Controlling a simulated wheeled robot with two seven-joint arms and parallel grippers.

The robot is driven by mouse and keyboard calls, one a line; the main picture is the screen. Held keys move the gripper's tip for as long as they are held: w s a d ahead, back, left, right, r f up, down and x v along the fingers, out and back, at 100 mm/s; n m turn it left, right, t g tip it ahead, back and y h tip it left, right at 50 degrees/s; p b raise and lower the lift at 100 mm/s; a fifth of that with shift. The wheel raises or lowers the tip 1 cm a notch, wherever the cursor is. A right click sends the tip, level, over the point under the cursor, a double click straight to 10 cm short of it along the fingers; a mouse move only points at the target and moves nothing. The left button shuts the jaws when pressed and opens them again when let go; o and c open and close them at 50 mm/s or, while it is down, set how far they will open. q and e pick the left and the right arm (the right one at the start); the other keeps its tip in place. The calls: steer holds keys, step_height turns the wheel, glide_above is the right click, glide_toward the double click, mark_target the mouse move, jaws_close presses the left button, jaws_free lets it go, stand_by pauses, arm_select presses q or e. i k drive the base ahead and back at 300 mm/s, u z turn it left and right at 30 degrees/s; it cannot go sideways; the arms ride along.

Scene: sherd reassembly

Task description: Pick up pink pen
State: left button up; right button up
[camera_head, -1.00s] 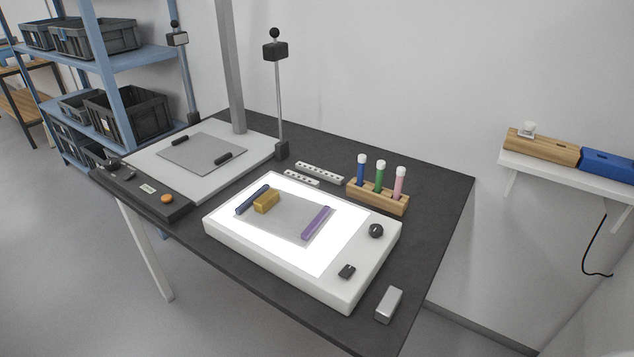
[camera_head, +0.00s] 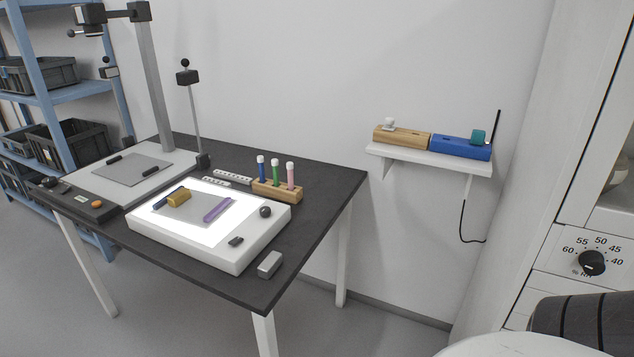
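The pink pen (camera_head: 291,176) stands upright with a white cap in a wooden pen holder (camera_head: 277,190) on the dark table. It is the rightmost of three pens. A green pen (camera_head: 275,173) stands in the middle and a blue pen (camera_head: 261,169) on the left. Neither of my grippers shows in the head view.
A lit white light box (camera_head: 243,256) with a purple bar (camera_head: 218,209), yellow block (camera_head: 179,198) and dark blue bar lies before the holder. A small grey block (camera_head: 269,265) is near the table's front edge. A wall shelf (camera_head: 430,160) and a dial panel (camera_head: 592,263) are right.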

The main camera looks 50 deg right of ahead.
mark_target(289, 164)
steer(key=z, duration=1.55)
